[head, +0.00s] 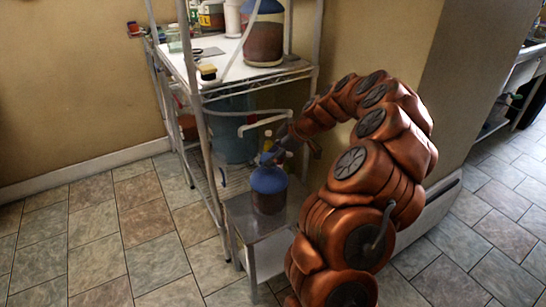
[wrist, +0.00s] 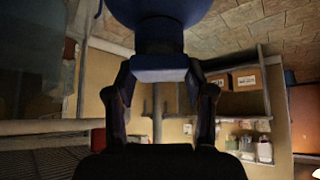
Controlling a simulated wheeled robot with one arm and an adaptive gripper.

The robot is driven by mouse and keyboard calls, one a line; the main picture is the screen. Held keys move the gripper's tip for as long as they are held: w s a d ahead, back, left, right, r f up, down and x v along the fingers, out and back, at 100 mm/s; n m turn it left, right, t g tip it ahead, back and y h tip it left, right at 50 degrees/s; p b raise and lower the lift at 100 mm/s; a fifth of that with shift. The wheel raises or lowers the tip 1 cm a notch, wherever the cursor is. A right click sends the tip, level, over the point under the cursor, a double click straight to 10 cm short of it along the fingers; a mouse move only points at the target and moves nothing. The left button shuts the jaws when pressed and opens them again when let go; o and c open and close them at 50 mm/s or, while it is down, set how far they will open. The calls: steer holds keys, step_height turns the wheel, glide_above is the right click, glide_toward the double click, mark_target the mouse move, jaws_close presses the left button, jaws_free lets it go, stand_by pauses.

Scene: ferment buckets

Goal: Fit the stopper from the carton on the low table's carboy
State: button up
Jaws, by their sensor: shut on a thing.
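The carboy (head: 268,197) stands upright on the low table (head: 262,248); it has a blue shoulder and a brown lower part. In the wrist view its blue shoulder (wrist: 160,8) and neck (wrist: 160,38) fill the top middle. My gripper (head: 279,155) is just above the carboy's mouth. In the wrist view my gripper (wrist: 160,80) is shut on a blue-grey block, which I take for the stopper (wrist: 160,68). The stopper lines up with the neck and appears to meet it; I cannot tell whether it is seated. The fingers hide its sides.
A wire rack (head: 205,90) stands close to the left, with another carboy (head: 264,38) on its upper shelf and a large teal bucket (head: 230,125) lower down. The wall is behind. Brown boxes (wrist: 248,78) sit on a shelf in the wrist view. Tiled floor (head: 120,235) is clear at left.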

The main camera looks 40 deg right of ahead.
stand_by(0.4)
steer(key=o, duration=1.2)
steer(key=shift+o, duration=0.2)
steer(key=o, duration=0.3)
steer(key=shift+r, duration=0.15)
steer(key=shift+r, duration=3.3)
